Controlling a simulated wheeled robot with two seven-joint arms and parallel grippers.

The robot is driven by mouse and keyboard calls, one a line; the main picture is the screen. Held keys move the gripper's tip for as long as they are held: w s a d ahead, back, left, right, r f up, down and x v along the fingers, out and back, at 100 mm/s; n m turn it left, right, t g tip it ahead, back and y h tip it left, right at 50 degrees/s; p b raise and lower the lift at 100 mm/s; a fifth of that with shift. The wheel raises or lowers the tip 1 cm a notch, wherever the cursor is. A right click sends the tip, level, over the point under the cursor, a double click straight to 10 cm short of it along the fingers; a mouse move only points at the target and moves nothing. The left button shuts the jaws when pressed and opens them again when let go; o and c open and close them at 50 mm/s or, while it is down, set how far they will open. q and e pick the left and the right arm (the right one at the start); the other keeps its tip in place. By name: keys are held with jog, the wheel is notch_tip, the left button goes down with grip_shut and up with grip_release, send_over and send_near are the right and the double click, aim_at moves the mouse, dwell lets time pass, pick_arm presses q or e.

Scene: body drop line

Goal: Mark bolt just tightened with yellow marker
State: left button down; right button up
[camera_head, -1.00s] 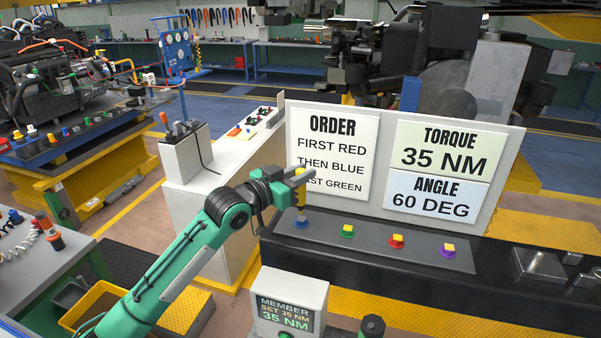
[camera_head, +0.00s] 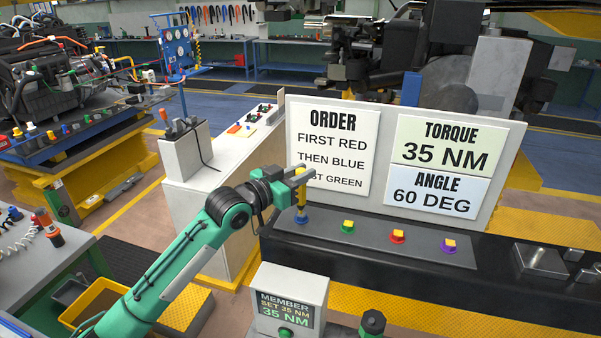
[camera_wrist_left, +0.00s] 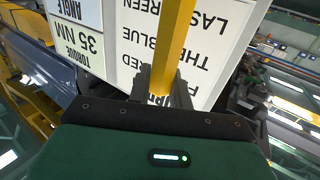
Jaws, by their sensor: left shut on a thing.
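My left gripper (camera_head: 302,175) is shut on the yellow marker (camera_head: 301,198), which it holds upright above the blue bolt (camera_head: 301,220). The marker's lower end is at or just over the bolt's head; I cannot tell whether they touch. In the left wrist view the marker (camera_wrist_left: 175,38) stands between the fingers. The green bolt (camera_head: 347,227), red bolt (camera_head: 397,236) and purple bolt (camera_head: 449,245) sit to the right on the grey plate (camera_head: 370,241), with yellow on their tops. My right gripper is out of view.
A sign board (camera_head: 375,208) with order, torque and angle cards stands behind the bolts. A display box (camera_head: 289,287) reading 35 NM stands in front. A control cabinet (camera_head: 185,158) is at the left. A metal block (camera_head: 541,262) sits at the right.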

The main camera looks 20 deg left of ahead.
pick_arm(q)
jog(key=shift+f, duration=0.4)
jog(key=shift+w+r, duration=0.1)
jog(key=shift+w, duration=0.05)
